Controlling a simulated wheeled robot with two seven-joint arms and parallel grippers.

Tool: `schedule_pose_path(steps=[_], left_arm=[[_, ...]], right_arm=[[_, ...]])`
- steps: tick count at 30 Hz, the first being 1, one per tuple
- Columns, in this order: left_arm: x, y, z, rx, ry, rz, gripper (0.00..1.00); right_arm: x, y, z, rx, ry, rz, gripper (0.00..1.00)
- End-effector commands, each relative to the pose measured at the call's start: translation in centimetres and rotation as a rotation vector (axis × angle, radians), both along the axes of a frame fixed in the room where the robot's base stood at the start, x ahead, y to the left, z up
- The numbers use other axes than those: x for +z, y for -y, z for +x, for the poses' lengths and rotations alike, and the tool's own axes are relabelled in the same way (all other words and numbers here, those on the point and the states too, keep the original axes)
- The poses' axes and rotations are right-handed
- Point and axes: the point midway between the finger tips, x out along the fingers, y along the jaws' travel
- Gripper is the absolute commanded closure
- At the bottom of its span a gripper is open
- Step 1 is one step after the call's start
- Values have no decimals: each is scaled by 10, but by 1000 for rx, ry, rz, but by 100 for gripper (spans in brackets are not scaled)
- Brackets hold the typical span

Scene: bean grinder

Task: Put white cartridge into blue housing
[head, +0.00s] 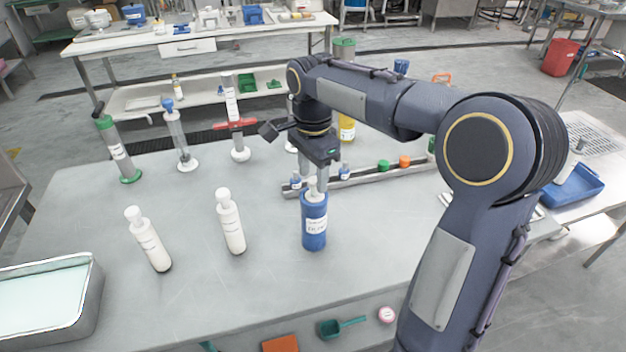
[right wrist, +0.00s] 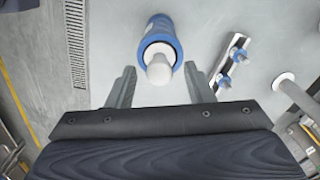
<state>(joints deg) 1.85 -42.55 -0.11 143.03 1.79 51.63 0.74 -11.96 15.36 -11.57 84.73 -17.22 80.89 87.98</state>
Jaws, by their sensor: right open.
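The blue housing (head: 314,228) stands upright on the grey table, with a white label on its front. A white cartridge (head: 312,191) sits in it, and only its rounded white top shows above the blue rim. In the right wrist view the cartridge's white tip (right wrist: 159,69) pokes out of the open end of the blue housing (right wrist: 160,24). My right gripper (head: 314,178) points down above the housing. In the right wrist view my right gripper (right wrist: 161,84) is open, its two fingers spread on either side of the cartridge's top and apart from it. My left gripper is not in view.
Two more white cartridges, one in the middle (head: 230,222) and one farther left (head: 148,240), stand on the table. Several tall tools, including a green-based one (head: 117,150), stand behind. A rail (head: 375,175) lies behind the housing. A metal tray (head: 92,285) is at left.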

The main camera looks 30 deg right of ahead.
Motion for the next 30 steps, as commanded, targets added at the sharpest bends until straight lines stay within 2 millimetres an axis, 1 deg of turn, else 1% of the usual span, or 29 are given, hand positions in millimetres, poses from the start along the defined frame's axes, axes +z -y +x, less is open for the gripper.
schedule_pose_path(steps=[1,6,9,12,17,20,22,23,26,29,30], left_arm=[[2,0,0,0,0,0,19],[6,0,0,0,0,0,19],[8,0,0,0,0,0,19],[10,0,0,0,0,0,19],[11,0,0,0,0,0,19],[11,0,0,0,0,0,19],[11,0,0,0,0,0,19],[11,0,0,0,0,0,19],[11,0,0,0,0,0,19],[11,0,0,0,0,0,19],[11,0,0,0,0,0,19]], right_arm=[[13,0,1,0,5,0,52],[51,-1,1,1,5,0,52],[69,0,1,1,4,0,52],[83,0,1,1,2,0,52],[93,0,0,1,1,0,52],[95,0,-1,4,1,1,52],[93,2,-6,33,10,14,52],[92,3,-11,57,19,24,52],[85,5,-38,212,76,78,52],[70,0,-80,447,184,134,52],[62,-5,-98,549,238,145,52]])
